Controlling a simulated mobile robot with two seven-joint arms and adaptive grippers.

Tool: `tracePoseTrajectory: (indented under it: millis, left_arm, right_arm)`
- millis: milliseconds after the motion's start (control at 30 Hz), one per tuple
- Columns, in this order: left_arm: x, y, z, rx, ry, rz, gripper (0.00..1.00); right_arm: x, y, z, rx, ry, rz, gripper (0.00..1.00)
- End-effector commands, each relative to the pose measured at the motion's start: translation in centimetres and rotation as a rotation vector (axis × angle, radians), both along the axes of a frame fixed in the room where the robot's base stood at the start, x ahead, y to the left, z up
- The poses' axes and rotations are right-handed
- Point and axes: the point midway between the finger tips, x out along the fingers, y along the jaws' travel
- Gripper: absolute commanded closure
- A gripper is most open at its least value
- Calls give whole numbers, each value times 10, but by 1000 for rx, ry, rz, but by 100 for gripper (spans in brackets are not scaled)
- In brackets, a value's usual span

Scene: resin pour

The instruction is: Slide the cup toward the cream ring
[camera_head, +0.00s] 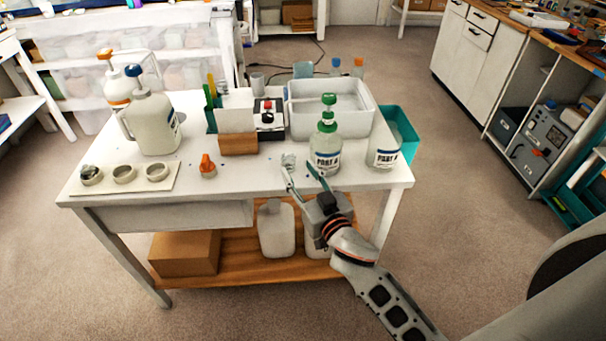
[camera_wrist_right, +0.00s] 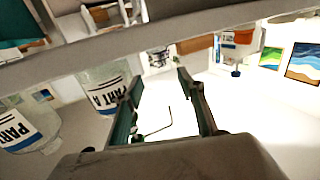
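A small clear cup (camera_head: 288,160) stands near the front edge of the white table. Three cream rings lie on a pale mat (camera_head: 108,190) at the table's left: a left one (camera_head: 90,177) with something dark in it, a middle one (camera_head: 124,174) and a right one (camera_head: 157,172). My right gripper (camera_head: 304,172) reaches over the front edge, its fingers apart, close to the cup. Whether they touch it, I cannot tell. In the right wrist view the open fingers (camera_wrist_right: 158,105) have a thin dark outline between them; I cannot identify it. My left gripper is out of view.
A green-pump bottle (camera_head: 327,150) and a labelled clear container (camera_head: 383,151) stand right of the gripper. A large jug (camera_head: 153,125), wooden block (camera_head: 238,144) and white tub (camera_head: 330,118) stand farther back.

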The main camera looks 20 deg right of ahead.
Motion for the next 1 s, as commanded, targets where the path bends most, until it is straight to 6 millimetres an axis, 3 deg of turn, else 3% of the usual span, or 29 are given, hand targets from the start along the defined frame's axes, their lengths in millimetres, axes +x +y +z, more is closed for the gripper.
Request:
tracePoseTrajectory:
  millis: [267,700,1000]
  left_arm:
    - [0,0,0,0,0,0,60]
    - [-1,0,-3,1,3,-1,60]
    - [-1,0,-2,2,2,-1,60]
  right_arm:
    - [12,1,0,-2,0,1,60]
    - [70,5,-1,-2,1,1,60]
    - [78,6,-1,-1,2,1,60]
